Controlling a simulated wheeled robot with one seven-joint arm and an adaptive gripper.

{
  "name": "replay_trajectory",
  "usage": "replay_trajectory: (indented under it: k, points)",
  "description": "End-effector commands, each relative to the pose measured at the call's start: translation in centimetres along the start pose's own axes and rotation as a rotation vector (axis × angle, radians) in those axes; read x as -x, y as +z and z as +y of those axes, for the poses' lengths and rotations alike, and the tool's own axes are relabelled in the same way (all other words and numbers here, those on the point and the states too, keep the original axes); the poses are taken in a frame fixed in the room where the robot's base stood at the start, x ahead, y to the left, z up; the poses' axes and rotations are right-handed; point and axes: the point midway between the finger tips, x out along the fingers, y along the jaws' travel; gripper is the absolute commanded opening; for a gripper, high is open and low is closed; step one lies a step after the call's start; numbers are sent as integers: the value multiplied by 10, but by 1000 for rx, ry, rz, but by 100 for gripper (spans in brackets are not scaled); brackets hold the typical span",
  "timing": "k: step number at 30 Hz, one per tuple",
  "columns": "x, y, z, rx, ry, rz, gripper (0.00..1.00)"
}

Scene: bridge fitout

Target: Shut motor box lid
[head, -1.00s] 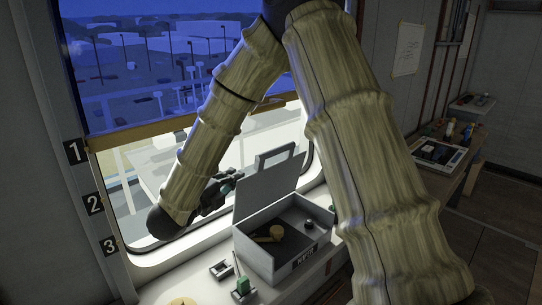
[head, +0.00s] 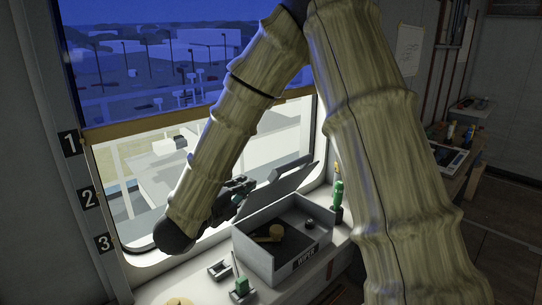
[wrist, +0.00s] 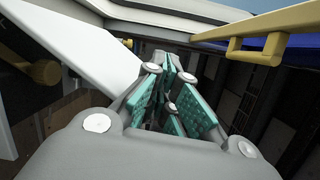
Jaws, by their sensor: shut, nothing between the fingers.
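The motor box (head: 268,258) is a grey box on the sill below the window, with a dark label on its front. Its lid (head: 278,190) is partly open, hinged at the back and tilted up over the box. In the wrist view the teal-padded fingers (wrist: 172,95) are close beside the pale lid (wrist: 85,45). I cannot tell whether they touch it.
A green item (head: 241,287) and a small holder (head: 219,269) stand left of the box. A green bottle-like object (head: 338,198) stands behind its right side. A yellow rail (wrist: 262,35) runs near my gripper. My arm crosses the right of the view.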

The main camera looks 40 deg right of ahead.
Motion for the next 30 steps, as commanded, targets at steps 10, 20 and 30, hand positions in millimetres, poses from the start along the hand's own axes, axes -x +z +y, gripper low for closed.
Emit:
replay_trajectory:
  k: [10,20,30]
  points:
    - [0,-2,0,0,0,1,0]
    - [6,-24,12,0,0,0,0]
    - [8,-32,11,0,0,1,0]
